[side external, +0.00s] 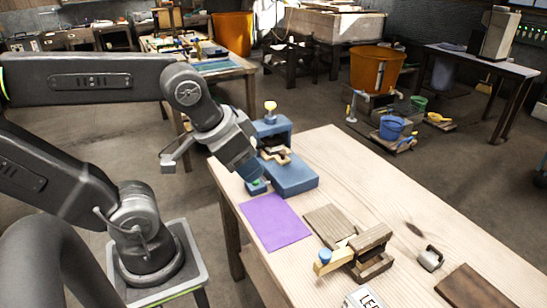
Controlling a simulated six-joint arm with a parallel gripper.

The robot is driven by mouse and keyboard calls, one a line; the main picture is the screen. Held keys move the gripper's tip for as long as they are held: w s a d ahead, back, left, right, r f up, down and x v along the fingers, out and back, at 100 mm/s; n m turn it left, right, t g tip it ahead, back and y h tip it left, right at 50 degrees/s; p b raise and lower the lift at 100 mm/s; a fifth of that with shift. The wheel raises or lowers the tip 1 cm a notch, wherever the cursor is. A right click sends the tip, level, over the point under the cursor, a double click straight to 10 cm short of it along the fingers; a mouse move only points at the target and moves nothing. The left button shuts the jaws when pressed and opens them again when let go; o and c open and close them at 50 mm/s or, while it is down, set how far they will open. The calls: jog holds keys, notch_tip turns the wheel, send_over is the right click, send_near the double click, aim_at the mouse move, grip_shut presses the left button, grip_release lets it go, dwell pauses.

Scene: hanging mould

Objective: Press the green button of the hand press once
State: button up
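The hand press (292,176) is blue, with a raised back part and a pale knob on top, and stands at the far left end of the wooden table. The green button (257,183) shows as a small green patch on a low blue block at the press's front left. My gripper (247,172) points down, just above or beside the button. I cannot tell whether it touches the button. Its fingers are dark and hard to make out, so I cannot tell whether they are open or shut.
A purple sheet (274,222) lies in front of the press. A wooden clamp-like device (358,254) with a blue knob, a small metal piece (431,259) and a dark board (474,291) lie farther right on the table (385,185). The tabletop right of the press is clear.

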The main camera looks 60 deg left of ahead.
grip_shut()
dwell(1.5)
